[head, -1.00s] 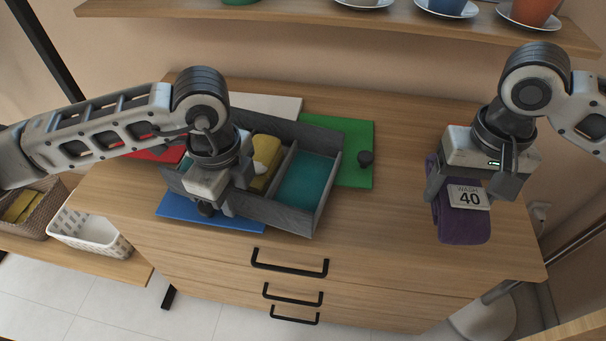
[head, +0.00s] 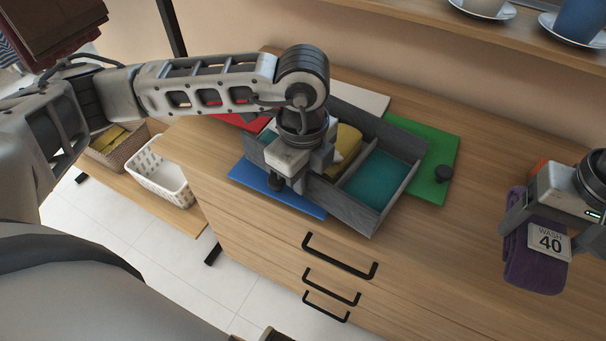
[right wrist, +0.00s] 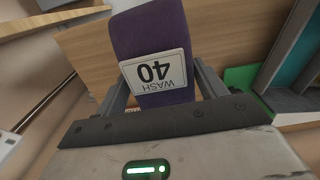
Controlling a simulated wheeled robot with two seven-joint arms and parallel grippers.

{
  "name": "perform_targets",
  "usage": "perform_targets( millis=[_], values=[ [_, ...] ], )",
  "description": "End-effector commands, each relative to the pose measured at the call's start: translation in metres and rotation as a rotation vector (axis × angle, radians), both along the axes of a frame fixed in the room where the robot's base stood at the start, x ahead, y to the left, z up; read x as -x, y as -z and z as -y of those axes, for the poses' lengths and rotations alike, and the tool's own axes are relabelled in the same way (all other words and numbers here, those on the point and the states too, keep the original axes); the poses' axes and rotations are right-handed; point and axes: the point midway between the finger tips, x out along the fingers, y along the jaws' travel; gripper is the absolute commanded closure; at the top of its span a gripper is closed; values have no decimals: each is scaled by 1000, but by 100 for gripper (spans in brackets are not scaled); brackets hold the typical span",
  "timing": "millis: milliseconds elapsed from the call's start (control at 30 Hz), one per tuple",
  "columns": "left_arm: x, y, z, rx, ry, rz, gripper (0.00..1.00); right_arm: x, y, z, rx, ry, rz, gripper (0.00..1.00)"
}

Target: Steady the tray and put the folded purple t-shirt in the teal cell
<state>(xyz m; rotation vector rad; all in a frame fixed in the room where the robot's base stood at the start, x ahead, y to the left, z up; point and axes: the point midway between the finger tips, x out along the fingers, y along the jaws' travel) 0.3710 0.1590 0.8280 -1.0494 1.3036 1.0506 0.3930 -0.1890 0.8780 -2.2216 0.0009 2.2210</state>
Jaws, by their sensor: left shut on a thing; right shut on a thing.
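The folded purple t-shirt (head: 535,272) bears a white "WASH 40" label. My right gripper (head: 548,232) is shut on it, at the right of the head view; the shirt (right wrist: 150,35) also shows between the fingers in the right wrist view. The grey divided tray (head: 352,206) stands on the dresser top. Its teal cell (head: 376,180) is the right one and looks empty. A yellow folded cloth (head: 346,144) lies in the cell beside it. My left gripper (head: 308,180) is shut on the tray's near wall, and my arm hides part of the tray's left side.
Green (head: 440,160), blue (head: 280,192) and red (head: 240,121) flat panels lie around the tray. Bare dresser top (head: 470,235) lies between tray and shirt. A shelf with cups and saucers (head: 575,28) hangs above.

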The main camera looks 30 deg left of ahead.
Motion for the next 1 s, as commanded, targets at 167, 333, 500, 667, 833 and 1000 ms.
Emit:
perform_targets(
  millis=[167, 333, 500, 667, 833, 1000],
  values=[
    [0, -1, 0, 1, 1, 1, 100, 0, 0, 0, 0, 0, 1, 56],
    [0, -1, 0, 1, 1, 1, 100, 0, 0, 0, 0, 0, 1, 56],
    [0, -1, 0, 1, 1, 1, 69, 0, 0, 0, 0, 0, 1, 56],
    [0, 0, 0, 0, 0, 1, 69, 0, 0, 0, 0, 0, 1, 56],
    [-1, -10, 1, 2, 0, 3, 69, 0, -1, 0, 0, 0, 1, 56],
    [-1, -41, 1, 3, 1, 6, 69, 0, 0, 0, 0, 0, 1, 56]
  ],
)
